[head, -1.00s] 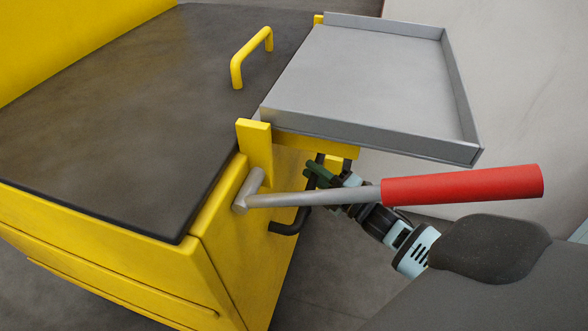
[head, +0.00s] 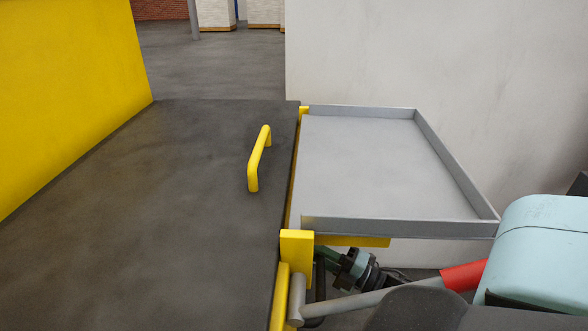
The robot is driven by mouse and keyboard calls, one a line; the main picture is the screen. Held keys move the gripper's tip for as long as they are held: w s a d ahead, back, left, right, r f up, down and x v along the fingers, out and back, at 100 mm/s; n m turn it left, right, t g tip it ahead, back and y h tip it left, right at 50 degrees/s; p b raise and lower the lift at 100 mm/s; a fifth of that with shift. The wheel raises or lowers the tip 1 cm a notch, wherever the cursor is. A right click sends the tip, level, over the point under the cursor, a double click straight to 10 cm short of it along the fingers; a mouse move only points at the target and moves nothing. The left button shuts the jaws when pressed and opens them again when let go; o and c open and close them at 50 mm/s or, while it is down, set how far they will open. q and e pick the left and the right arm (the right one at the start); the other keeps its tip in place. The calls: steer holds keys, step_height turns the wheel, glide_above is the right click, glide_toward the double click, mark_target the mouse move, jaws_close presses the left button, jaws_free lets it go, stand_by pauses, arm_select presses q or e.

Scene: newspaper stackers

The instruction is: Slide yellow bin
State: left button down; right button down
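The yellow bin (head: 274,300) is a large yellow body with a dark grey top (head: 150,220) and a yellow handle (head: 259,160) standing on that top. A black bar handle (head: 320,280) shows on its right side, under the grey tray. My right gripper (head: 328,262) is at this black handle, below the tray's near edge. The tray, the lever and my own arm partly hide it, so I cannot tell whether its fingers are closed around the bar. My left gripper is not in view.
A grey metal tray (head: 375,165) with raised edges juts out to the right of the bin. A grey lever (head: 350,302) with a red grip (head: 463,275) crosses in front of my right gripper. A pale wall (head: 430,60) stands behind. Open floor (head: 215,65) lies at the far left.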

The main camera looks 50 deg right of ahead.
steer(key=s+d, duration=0.5)
steer(key=s, duration=0.2)
steer(key=shift+d, duration=0.3)
steer(key=c, duration=1.3)
jaws_free()
steer(key=shift+s+d, duration=0.1)
steer(key=v, duration=0.7)
steer(key=shift+s, duration=0.4)
